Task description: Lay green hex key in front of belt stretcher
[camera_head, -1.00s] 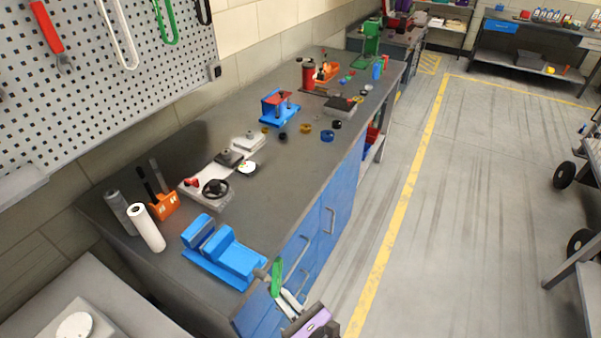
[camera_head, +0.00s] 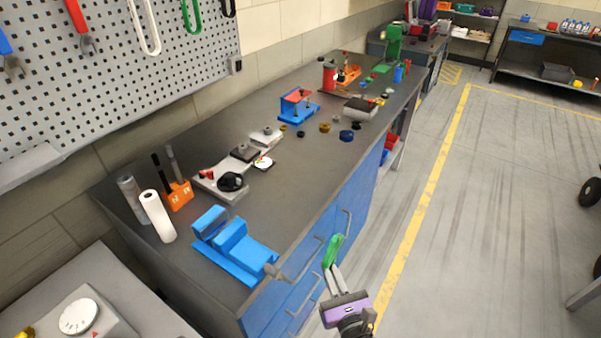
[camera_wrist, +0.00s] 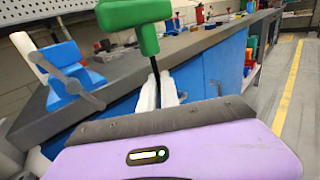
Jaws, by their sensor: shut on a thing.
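The green hex key (camera_head: 333,249) has a T-shaped green handle, and it also shows large in the wrist view (camera_wrist: 138,24) with its dark shaft pointing down. My gripper (camera_head: 335,270) is shut on the shaft, between pale fingers seen in the wrist view (camera_wrist: 158,88). It holds the key off the workbench's front side, with the handle up. I cannot tell for sure which bench device is the belt stretcher. A blue device with a red top (camera_head: 297,103) stands mid-bench, and a grey plate with a black knob (camera_head: 222,184) lies nearer.
A blue vise (camera_head: 232,248) stands at the near end of the dark workbench (camera_head: 300,180). An orange holder (camera_head: 178,194) and a white roll (camera_head: 157,216) stand behind it. Several small round parts lie mid-bench. Bare bench top lies along the front edge. Open floor is at right.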

